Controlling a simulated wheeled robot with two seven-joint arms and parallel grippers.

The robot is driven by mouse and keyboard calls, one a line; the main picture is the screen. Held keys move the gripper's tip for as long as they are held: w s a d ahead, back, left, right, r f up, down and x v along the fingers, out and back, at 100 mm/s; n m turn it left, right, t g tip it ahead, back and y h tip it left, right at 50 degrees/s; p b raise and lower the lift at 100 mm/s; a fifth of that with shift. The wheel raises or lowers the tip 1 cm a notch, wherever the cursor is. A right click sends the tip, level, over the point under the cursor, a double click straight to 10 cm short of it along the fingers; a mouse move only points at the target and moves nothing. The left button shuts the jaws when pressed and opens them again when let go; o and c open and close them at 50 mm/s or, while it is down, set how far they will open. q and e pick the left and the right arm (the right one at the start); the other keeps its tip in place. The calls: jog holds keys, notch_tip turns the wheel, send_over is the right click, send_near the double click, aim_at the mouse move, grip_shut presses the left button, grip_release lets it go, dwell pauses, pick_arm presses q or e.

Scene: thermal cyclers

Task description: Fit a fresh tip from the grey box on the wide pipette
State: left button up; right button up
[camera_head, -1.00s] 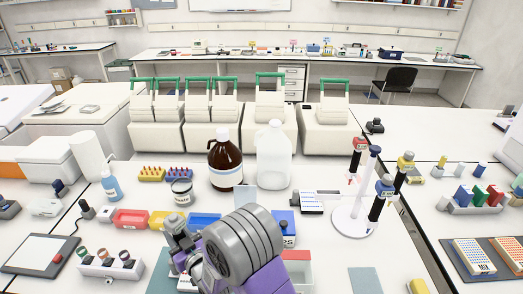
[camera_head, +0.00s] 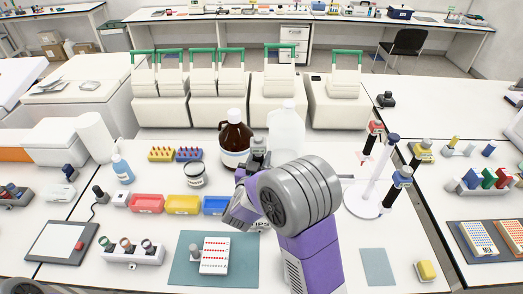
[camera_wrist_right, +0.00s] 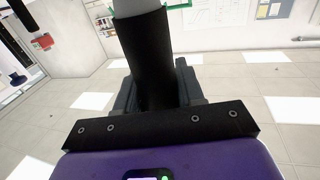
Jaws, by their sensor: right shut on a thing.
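My right gripper (camera_head: 247,180) is shut on a pipette (camera_head: 259,146) with a grey top, held upright in front of the brown bottle. In the right wrist view, the pipette's thick black body (camera_wrist_right: 145,50) stands between the dark fingers of the gripper (camera_wrist_right: 157,90). The pipette's lower end is hidden, so I cannot tell whether it bears a tip. I cannot make out a clearly grey tip box; my right arm covers part of the bench. A white rack with red dots (camera_head: 214,256) lies on a teal mat (camera_head: 183,272).
A brown bottle (camera_head: 235,138) and a clear jug (camera_head: 287,128) stand close behind the pipette. Red (camera_head: 147,203), yellow (camera_head: 183,204) and blue (camera_head: 215,205) trays lie to its left. A white stand (camera_head: 362,207) with pipettes is right of my arm.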

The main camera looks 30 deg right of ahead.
jog(key=shift+s+d+g, duration=0.1)
jog(key=shift+s+g, duration=0.05)
jog(key=shift+g, duration=0.15)
jog(key=shift+f, duration=0.15)
notch_tip(320, 180, down, 10)
jog(key=b, duration=0.9)
jog(key=shift+f, duration=0.3)
dwell(0.7)
jog(key=shift+r, duration=0.15)
